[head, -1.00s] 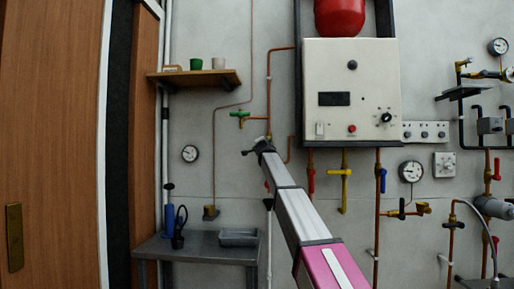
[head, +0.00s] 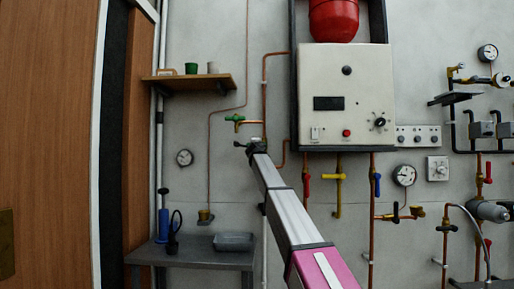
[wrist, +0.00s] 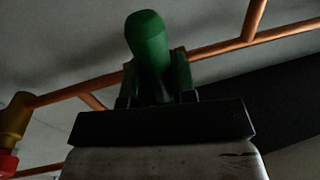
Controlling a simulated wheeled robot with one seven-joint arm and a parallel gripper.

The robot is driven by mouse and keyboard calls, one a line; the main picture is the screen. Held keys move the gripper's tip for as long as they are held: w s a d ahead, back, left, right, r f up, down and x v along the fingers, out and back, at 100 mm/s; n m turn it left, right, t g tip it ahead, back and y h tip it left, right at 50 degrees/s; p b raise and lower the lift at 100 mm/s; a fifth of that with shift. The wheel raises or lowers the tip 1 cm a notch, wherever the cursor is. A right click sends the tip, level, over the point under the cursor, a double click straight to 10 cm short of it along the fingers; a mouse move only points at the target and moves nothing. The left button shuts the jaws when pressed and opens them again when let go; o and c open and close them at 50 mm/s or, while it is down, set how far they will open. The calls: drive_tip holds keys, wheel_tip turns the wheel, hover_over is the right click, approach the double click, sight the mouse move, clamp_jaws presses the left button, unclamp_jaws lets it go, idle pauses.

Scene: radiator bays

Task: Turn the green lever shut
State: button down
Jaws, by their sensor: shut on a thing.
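The green lever (head: 235,118) is on a thin copper pipe on the wall, left of the white boiler. In the wrist view its rounded green handle (wrist: 148,45) stands up between the two fingers of my gripper (wrist: 155,88), which are shut on it. In the head view my gripper (head: 250,146) is at the far end of my outstretched arm, small and dark, just below the lever. The contact is too small to make out there, and the dark gripper body hides the lower part of the handle in the wrist view.
Copper pipes (wrist: 225,45) run close behind the handle, with a brass fitting (wrist: 14,115) at left. The boiler (head: 346,95) with red (head: 306,186), yellow (head: 339,177) and blue levers is at right. A shelf (head: 190,82) and grey bench (head: 195,253) are at left.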

drive_tip(key=c, duration=0.9)
unclamp_jaws()
drive_tip(key=shift+c, duration=0.2)
drive_tip(key=shift+s, duration=0.1)
drive_tip(key=s+f, duration=0.2)
drive_tip(key=s, duration=0.8)
drive_tip(key=shift+s+a, duration=0.2)
